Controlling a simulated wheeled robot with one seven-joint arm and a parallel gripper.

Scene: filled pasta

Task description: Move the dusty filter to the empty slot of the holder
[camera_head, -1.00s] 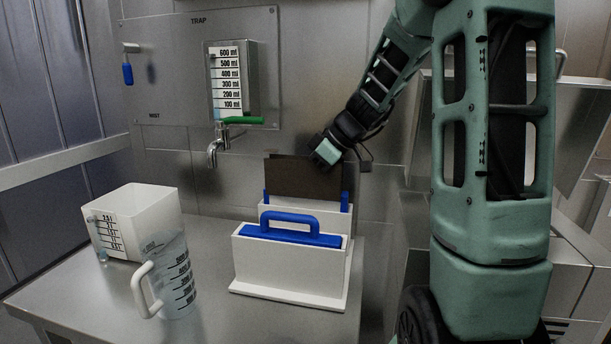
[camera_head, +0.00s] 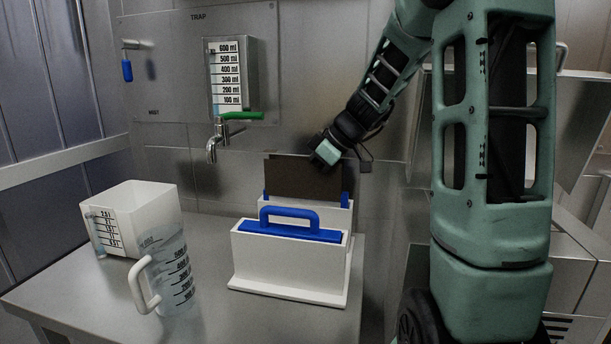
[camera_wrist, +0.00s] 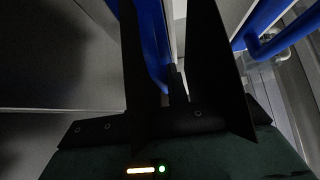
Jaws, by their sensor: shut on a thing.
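A white holder (camera_head: 345,278) stands on the metal counter. Its front place has a white block with a blue top and blue loop handle (camera_head: 290,213). Behind it is a rear white filter body (camera_head: 345,215) with blue uprights (camera_head: 345,199); I cannot tell whether it is fully seated. My gripper (camera_head: 303,178) reaches in from the right, and its dark flat fingers cover most of this rear part. In the wrist view, the fingers are shut on the blue handle (camera_wrist: 155,45) between them. Dust is not visible on either filter, and the slot bottoms are hidden.
A white square container (camera_head: 155,210) and a clear measuring jug (camera_head: 180,275) stand to the left on the counter (camera_head: 90,315). A tap (camera_head: 217,140) with a green lever and a gauge (camera_head: 227,75) are on the back wall.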

